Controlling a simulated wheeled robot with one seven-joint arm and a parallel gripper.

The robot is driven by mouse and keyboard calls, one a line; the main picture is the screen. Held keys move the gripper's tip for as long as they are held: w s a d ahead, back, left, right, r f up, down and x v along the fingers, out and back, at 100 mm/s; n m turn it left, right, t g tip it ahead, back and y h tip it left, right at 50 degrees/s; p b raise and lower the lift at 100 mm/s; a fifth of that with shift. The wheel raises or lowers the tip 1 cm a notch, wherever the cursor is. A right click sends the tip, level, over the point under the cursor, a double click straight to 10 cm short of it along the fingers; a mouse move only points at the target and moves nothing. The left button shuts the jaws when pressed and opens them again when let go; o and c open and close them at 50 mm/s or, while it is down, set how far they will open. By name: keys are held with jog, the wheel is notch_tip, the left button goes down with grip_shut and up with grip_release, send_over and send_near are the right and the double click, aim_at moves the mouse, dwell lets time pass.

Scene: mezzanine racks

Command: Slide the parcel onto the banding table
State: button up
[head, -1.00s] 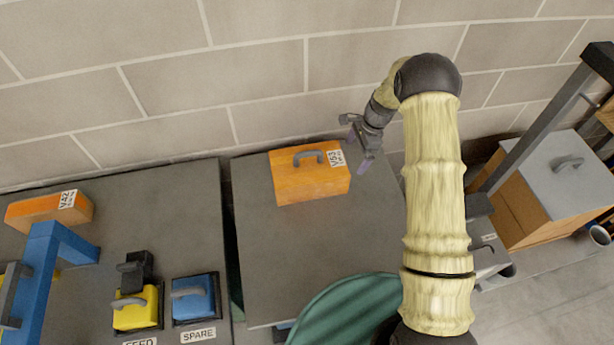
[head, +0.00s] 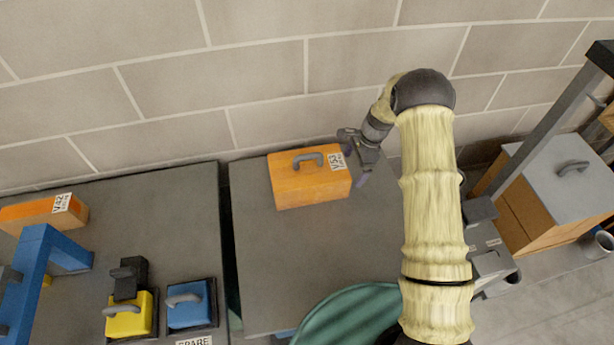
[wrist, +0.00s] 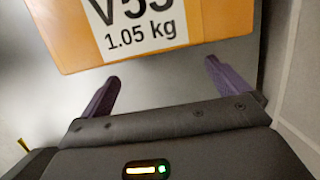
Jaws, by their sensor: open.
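An orange parcel (head: 300,183) with a grey top handle and a white V53 label lies near the back of the right-hand grey table (head: 275,270). In the wrist view the parcel (wrist: 225,22) fills the top, its label reading 1.05 kg. My gripper (head: 356,167) is open just right of the parcel's labelled end. Its two purple fingers (wrist: 160,72) point at that end, with nothing between them and a small apparent gap to the parcel. The left-hand grey table (head: 180,225) carries a blue frame (head: 32,262). No sign shows which table is the banding table.
A narrow dark gap separates the tables. The left table also holds an orange V42 box (head: 40,210), a yellow handled block (head: 128,318) and a blue one (head: 188,306). A block wall stands behind. A grey-topped box (head: 560,175) and dark post are at right.

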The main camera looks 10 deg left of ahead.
aim_at(287, 177)
jog(key=shift+s+a+p, duration=0.3)
jog(key=shift+s+a, duration=0.9)
jog(key=shift+a, duration=1.7)
jog(key=shift+s+a+p, duration=0.35)
jog(key=shift+s+a, duration=0.9)
jog(key=shift+a, duration=1.7)
jog(key=shift+s+a+p, duration=0.3)
jog(key=shift+s+a, duration=0.9)
jog(key=shift+a, duration=1.7)
jog(key=shift+s+a, duration=0.25)
jog(key=shift+a, duration=0.35)
jog(key=shift+s+a, duration=0.25)
jog(key=shift+a, duration=0.35)
jog(key=shift+d, duration=0.1)
